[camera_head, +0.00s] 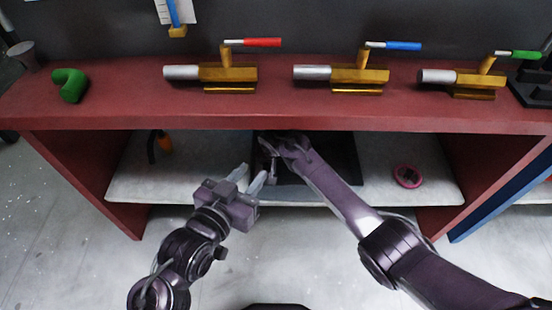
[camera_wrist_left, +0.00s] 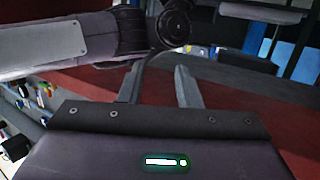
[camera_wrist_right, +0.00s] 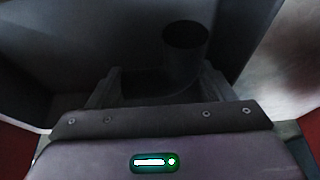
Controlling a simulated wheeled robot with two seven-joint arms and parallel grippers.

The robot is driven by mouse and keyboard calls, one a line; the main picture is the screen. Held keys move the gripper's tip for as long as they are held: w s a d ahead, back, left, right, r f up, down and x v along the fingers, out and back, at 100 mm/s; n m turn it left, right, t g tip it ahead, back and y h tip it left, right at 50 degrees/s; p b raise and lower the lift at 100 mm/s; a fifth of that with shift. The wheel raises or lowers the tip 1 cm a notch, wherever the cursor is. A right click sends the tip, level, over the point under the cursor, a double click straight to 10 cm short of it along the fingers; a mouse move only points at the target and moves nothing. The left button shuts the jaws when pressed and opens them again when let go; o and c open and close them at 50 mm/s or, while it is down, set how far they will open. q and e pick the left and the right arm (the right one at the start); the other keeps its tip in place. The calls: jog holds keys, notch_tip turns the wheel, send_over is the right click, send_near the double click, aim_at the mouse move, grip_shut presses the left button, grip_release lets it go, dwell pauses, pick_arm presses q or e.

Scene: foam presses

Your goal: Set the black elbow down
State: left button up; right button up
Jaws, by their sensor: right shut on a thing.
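The black elbow (camera_wrist_right: 185,60) shows in the right wrist view as a dark pipe with its round open end up, between the fingers of my right gripper (camera_wrist_right: 155,85). My right gripper (camera_head: 268,160) is shut on it, low in the dark tray (camera_head: 345,160) on the lower shelf. The elbow is hard to make out in the head view, dark on dark. I cannot tell whether it touches the tray floor. My left gripper (camera_head: 252,178) is open and empty in front of the shelf's edge; its parted fingers show in the left wrist view (camera_wrist_left: 160,80).
A green elbow (camera_head: 69,84) lies on the red bench top (camera_head: 130,95), beside several brass presses with red, blue and green handles. On the lower shelf (camera_head: 205,150) lie an orange-and-black tool (camera_head: 162,143) and a pink roll (camera_head: 407,175).

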jog(key=o, duration=1.2)
pick_arm(q)
jog(key=shift+w+r+t, duration=0.15)
jog(key=shift+r+t, duration=0.15)
jog(key=shift+r, duration=0.1)
pick_arm(e)
jog(key=shift+o, duration=0.2)
jog(key=shift+r, duration=0.1)
